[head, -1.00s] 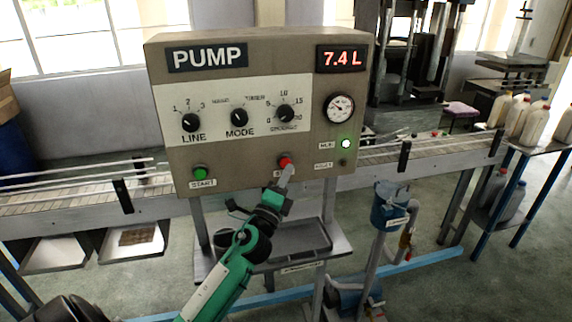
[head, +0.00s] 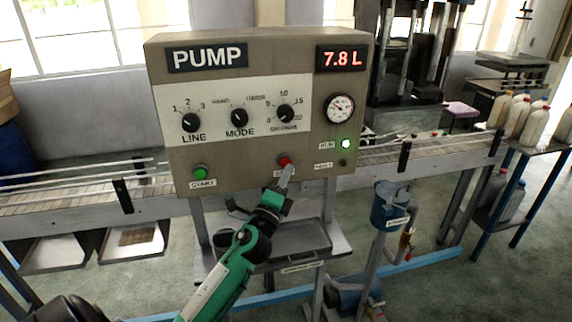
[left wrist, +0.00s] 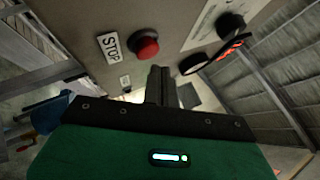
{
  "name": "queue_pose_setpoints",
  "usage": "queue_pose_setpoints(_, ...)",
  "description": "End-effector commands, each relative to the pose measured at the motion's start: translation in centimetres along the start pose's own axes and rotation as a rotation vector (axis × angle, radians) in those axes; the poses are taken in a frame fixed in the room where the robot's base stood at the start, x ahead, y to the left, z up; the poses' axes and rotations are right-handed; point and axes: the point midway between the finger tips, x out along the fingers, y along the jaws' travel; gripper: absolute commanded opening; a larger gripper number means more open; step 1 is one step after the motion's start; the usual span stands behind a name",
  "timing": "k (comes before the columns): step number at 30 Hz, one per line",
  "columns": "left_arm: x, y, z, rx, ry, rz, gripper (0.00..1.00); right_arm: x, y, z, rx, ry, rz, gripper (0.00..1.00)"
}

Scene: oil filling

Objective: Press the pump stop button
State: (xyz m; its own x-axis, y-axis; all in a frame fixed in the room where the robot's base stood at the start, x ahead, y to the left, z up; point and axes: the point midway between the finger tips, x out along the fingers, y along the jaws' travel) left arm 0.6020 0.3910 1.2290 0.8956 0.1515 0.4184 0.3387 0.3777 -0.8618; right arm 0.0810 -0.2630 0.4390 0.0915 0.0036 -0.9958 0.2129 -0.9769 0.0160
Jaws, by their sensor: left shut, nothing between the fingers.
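The red stop button (head: 285,160) is on the lower part of the pump control box (head: 255,180). In the left wrist view the red button (left wrist: 147,48) stands out from the panel beside its STOP label (left wrist: 110,46). My left gripper (head: 287,172) is shut and empty, with its tips just below the button in the head view. In the left wrist view the fingers (left wrist: 160,78) are below the button; I cannot tell whether they touch it. My right gripper does not show.
The green start button (head: 200,172) is at the panel's lower left. Knobs and a gauge (head: 340,108) are above. A tray (head: 290,238) is below the box. A conveyor (head: 60,195) runs behind, and bottles (head: 536,122) stand at the right.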

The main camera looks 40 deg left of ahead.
Motion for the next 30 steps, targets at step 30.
queue_pose_setpoints(30,0.60,0.42,0.46,0.000,0.000,0.000,0.00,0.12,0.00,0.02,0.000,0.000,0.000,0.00)
